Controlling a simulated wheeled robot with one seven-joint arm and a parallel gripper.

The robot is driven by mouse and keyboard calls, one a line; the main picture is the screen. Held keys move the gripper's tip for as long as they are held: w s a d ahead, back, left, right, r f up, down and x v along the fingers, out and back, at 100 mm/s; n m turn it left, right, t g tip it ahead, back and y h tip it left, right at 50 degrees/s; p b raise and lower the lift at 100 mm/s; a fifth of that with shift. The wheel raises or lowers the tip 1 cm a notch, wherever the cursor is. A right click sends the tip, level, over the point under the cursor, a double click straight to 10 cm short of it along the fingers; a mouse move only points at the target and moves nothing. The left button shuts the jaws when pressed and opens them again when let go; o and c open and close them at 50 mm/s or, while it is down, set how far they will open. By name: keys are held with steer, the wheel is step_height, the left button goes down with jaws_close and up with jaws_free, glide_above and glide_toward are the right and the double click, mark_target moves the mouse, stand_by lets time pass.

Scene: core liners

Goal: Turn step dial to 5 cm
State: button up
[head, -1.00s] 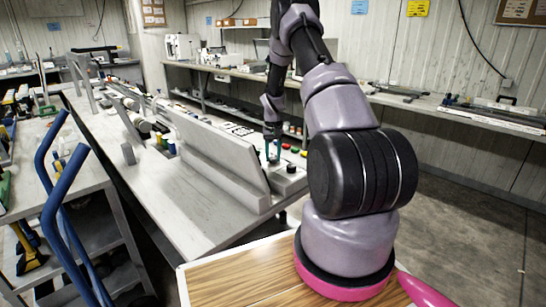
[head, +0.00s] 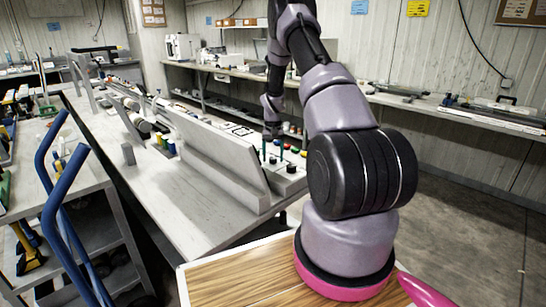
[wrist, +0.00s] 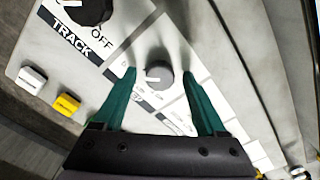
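The step dial appears to be the small round grey knob (wrist: 158,76) on the white panel in the wrist view. A white pointer mark on it points left in that view; the printing beside it is partly hidden and too small to read surely. My gripper (wrist: 160,78) is open, with one green finger on each side of the knob and a visible gap to both. In the head view my gripper (head: 273,150) points down over the control panel (head: 287,182) at the bench's end.
A larger black knob (wrist: 92,8) marked TRACK and OFF is nearby, with white (wrist: 31,79) and yellow (wrist: 67,104) buttons.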

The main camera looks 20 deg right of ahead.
step_height(320, 180, up, 11)
stand_by(0.7)
steer(key=shift+f, duration=0.1)
step_height(320, 180, up, 12)
steer(key=r+t, duration=0.1)
glide_above(273, 158)
steer(key=s+a, duration=0.4)
steer(key=s+a+r+t, duration=0.3)
steer(key=s+a+r, duration=0.3)
steer(key=s+r, duration=0.45)
steer(key=s+a+r+t, duration=0.1)
steer(key=s+a+r, duration=0.1)
steer(key=s, duration=0.5)
steer(key=s+a+r+t+y, duration=0.1)
steer(key=s+a+r, duration=0.2)
steer(key=s, duration=0.5)
steer(key=s+a+r+n+t+y, duration=0.1)
steer(key=s+a+r, duration=0.2)
steer(key=s, duration=0.4)
steer(key=shift+s+r, duration=0.2)
steer(key=shift+r, duration=0.05)
